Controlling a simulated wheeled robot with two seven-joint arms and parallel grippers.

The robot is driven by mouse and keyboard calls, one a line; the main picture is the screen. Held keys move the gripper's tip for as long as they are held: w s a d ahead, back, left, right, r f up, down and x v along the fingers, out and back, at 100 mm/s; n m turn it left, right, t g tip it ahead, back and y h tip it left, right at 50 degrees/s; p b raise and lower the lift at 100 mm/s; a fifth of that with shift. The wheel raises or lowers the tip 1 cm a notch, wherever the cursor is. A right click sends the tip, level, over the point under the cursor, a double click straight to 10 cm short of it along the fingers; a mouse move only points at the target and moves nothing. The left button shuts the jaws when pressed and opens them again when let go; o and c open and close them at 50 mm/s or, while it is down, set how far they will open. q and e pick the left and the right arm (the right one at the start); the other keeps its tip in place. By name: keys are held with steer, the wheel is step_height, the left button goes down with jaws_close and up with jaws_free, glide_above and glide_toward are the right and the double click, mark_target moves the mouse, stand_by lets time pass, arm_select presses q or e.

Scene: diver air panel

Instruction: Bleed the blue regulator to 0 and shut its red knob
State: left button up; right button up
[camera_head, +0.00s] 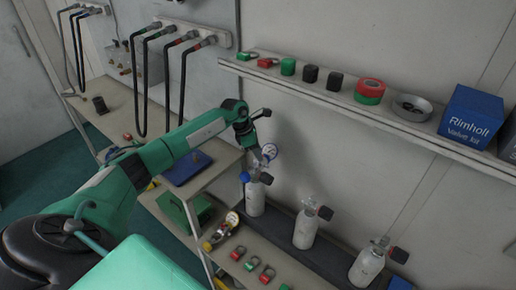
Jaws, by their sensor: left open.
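A grey cylinder (255,199) stands at the left end of a dark rack. At its top are a blue knob (245,177) and a small round gauge (269,152) with a blue rim; I take these to be the blue regulator. The gauge is too small to read. No red knob is clearly visible on this cylinder. My left gripper (261,134) is open, just above and left of the gauge, with nothing seen between its fingers. I cannot tell whether a finger touches the gauge. My right gripper is not in view.
A wall shelf (400,128) holds knobs, tape and a blue box (470,118). Hoses (183,85) hang at left.

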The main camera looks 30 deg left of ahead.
arm_select(q)
steer(key=shift+d+f, duration=0.1)
steer(key=shift+f, duration=0.15)
steer(key=shift+c, duration=0.4)
jaws_close()
